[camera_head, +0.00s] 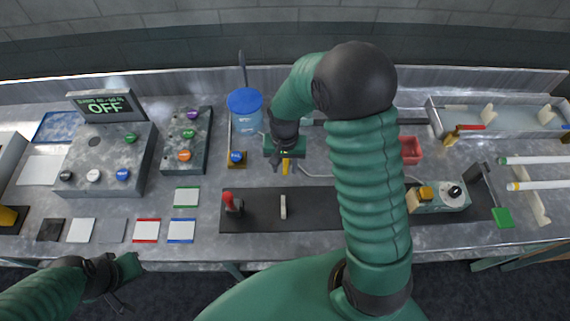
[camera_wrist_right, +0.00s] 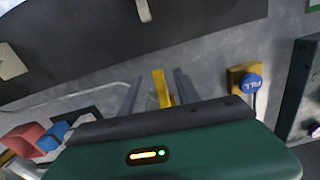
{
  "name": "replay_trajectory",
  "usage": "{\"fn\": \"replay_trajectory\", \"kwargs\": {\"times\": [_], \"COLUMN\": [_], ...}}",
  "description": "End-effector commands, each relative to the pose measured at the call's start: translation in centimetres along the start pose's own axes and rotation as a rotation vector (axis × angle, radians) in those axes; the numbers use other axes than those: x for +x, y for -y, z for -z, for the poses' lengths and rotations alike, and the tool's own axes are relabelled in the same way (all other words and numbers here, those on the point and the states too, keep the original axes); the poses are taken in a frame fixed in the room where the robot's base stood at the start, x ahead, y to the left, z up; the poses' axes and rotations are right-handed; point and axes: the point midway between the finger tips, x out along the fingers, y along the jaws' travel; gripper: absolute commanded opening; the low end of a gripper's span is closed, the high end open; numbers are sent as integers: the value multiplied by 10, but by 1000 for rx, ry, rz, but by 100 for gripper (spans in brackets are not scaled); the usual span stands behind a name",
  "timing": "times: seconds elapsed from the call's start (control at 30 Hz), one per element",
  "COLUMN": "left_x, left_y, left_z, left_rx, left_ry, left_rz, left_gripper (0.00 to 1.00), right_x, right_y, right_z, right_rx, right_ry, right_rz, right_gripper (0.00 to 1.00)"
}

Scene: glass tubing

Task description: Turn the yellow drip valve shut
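The yellow drip valve handle (camera_head: 285,167) shows just below my right gripper (camera_head: 281,162) in the head view, partly hidden by it. In the right wrist view the yellow handle (camera_wrist_right: 161,88) is a narrow upright bar between the two grey fingers of the right gripper (camera_wrist_right: 157,90). A gap shows on each side of the bar, so the fingers look open and apart from it. The valve body is hidden behind the gripper. My left gripper (camera_head: 118,280) is low at the left, off the table's front edge, away from the valve. Its finger opening is unclear.
A dark mat (camera_head: 310,208) with a red lever lies in front. A red bin (camera_head: 411,150) is to the right. A control box (camera_head: 110,160) reads OFF.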

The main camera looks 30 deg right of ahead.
Motion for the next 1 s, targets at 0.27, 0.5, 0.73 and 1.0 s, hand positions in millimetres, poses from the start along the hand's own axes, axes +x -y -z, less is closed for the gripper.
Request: {"fn": "replay_trajectory", "kwargs": {"times": [0.27, 0.5, 0.73, 1.0], "left_x": [0, 0, 0, 0], "left_y": [0, 0, 0, 0], "left_z": [0, 0, 0, 0], "left_rx": [0, 0, 0, 0], "left_ry": [0, 0, 0, 0], "left_rz": [0, 0, 0, 0], "left_gripper": [0, 0, 0, 0], "right_x": [0, 0, -1, -1], "right_y": [-2, -2, -2, -1], "right_z": [1, 1, 1, 1], "right_rx": [1, 2, 3, 1], "right_ry": [1, 0, 0, -1], "right_rz": [1, 0, 0, 1], "right_gripper": [13, 0, 0, 0]}}
